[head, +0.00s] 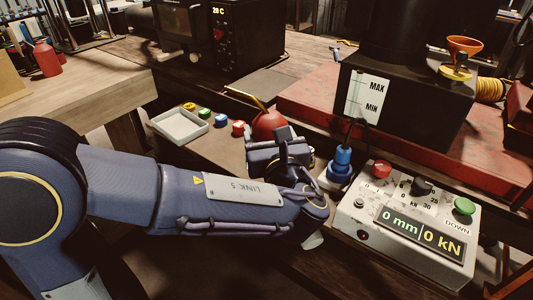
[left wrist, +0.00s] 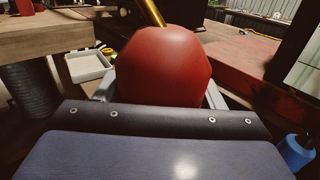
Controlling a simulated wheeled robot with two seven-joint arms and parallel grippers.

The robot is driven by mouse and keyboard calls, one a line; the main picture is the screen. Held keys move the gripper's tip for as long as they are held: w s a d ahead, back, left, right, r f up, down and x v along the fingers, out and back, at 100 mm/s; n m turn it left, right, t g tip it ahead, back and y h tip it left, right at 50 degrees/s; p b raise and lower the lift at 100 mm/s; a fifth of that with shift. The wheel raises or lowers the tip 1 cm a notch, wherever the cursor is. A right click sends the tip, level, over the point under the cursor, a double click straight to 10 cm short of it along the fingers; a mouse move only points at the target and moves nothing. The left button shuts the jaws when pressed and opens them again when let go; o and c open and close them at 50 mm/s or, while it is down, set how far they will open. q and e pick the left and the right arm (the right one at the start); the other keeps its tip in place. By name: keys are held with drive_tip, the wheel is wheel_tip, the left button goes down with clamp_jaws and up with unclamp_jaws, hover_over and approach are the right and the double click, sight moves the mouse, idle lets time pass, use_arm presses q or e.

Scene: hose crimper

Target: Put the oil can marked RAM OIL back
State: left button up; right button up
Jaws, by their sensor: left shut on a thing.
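The oil can (head: 268,123) is a rounded red body with a thin brass spout. My left gripper (head: 278,148) is shut on it, and the can shows just beyond the gripper in the head view. In the left wrist view the red can (left wrist: 165,65) fills the middle, with a finger on each side of it and the spout pointing up and left. No RAM OIL marking can be read from these sides. The can's base is hidden, so I cannot tell if it touches the surface below. My right gripper is not in view.
A white tray (head: 181,125) and several coloured caps (head: 221,120) lie left of the can. A blue fitting (head: 342,165) and a control box (head: 405,215) stand to the right. The black tank (head: 400,100) with MAX and MIN marks rises behind. Another red bottle (head: 47,58) stands on the left bench.

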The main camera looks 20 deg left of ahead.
use_arm(q)
drive_tip(key=w+f, duration=0.2)
drive_tip(key=w+a+f+b, duration=0.1)
drive_tip(key=w+f, duration=0.1)
drive_tip(key=f, duration=0.1)
drive_tip(key=shift+w+a, duration=0.1)
drive_tip(key=shift+a, duration=0.1)
drive_tip(key=f, duration=0.1)
drive_tip(key=f+b, duration=0.1)
drive_tip(key=f, duration=0.1)
drive_tip(key=shift+w+a+f, duration=0.1)
drive_tip(key=shift+w+f, duration=0.1)
drive_tip(key=shift+w, duration=0.15)
drive_tip(key=shift+f, duration=0.25)
drive_tip(key=shift+f, duration=0.1)
drive_tip(key=o, duration=1.3)
